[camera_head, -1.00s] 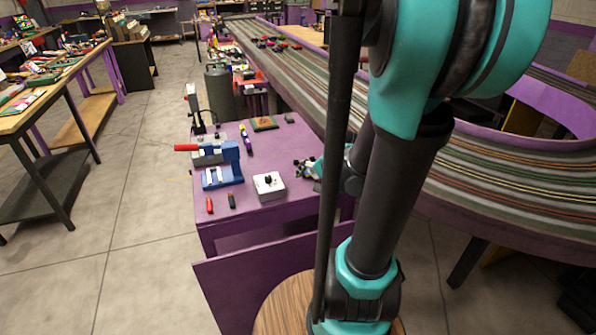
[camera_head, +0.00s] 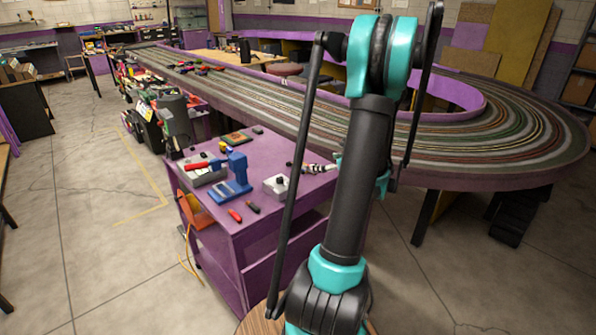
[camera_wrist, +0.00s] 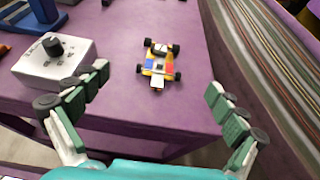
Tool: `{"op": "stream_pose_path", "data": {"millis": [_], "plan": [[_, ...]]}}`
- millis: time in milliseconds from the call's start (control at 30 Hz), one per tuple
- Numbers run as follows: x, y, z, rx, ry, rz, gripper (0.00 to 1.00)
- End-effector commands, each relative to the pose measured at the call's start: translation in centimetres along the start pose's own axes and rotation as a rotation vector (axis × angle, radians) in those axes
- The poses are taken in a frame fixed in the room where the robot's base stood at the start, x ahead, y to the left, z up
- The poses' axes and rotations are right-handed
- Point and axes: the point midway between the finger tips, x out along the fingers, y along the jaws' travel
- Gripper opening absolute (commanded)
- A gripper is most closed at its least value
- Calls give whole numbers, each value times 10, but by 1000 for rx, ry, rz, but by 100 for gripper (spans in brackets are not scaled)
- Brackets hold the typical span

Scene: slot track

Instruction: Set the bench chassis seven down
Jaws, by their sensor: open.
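A small car chassis (camera_wrist: 158,66) with black wheels and yellow, red, blue and white parts shows in the wrist view. It appears to rest flat on the purple bench top (camera_wrist: 135,110), near its right side. My gripper (camera_wrist: 157,81) is open, its green-padded fingers spread wide to either side of the chassis's near end. Neither finger touches the chassis. In the head view my arm hides most of the gripper, and the small shapes beside it are too unclear to tell apart.
A white box with a black knob (camera_wrist: 55,58) stands left of the chassis. A blue press (camera_head: 235,172) and red and black pieces share the bench. The striped slot track (camera_head: 290,112) runs beyond it. Open floor (camera_head: 95,215) lies left.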

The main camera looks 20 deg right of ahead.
Motion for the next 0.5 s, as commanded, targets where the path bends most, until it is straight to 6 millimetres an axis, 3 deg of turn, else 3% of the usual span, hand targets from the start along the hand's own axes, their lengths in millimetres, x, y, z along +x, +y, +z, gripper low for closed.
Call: {"op": "stream_pose_path", "data": {"millis": [167, 500], "plan": [[19, -2, 0, 10, -5, 1, 97], [87, -2, 0, 8, -4, 1, 97]]}}
